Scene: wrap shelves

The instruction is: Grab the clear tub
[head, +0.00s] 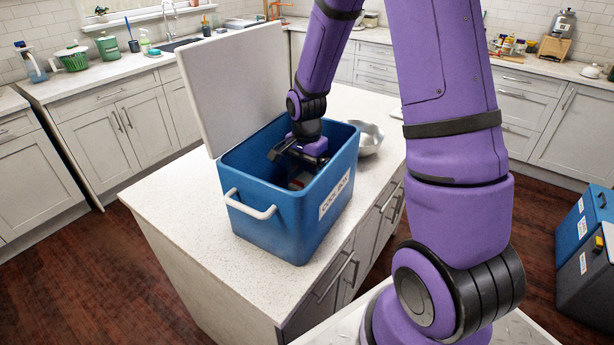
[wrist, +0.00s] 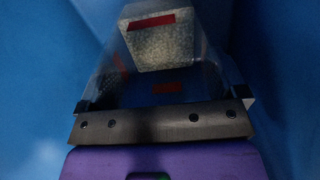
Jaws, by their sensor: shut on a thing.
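The clear tub (wrist: 115,75) shows in the wrist view as a see-through body with faint edges, between the two fingers of my gripper (wrist: 165,103). A grey speckled block with a red label (wrist: 158,48) shows in or behind it; I cannot tell which. A second red patch shows nearer the gripper. My gripper is shut on the clear tub. In the head view my gripper (head: 298,160) reaches down inside the open blue cool box (head: 262,222). There the tub is mostly hidden by the gripper and the box walls; only a small reddish and pale patch shows below.
The cool box's white lid (head: 237,85) stands open at its left and back. A metal bowl (head: 370,137) sits close behind the box's right side. The white island top (head: 165,190) is clear to the left. Blue and dark bins (head: 583,245) stand at the right.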

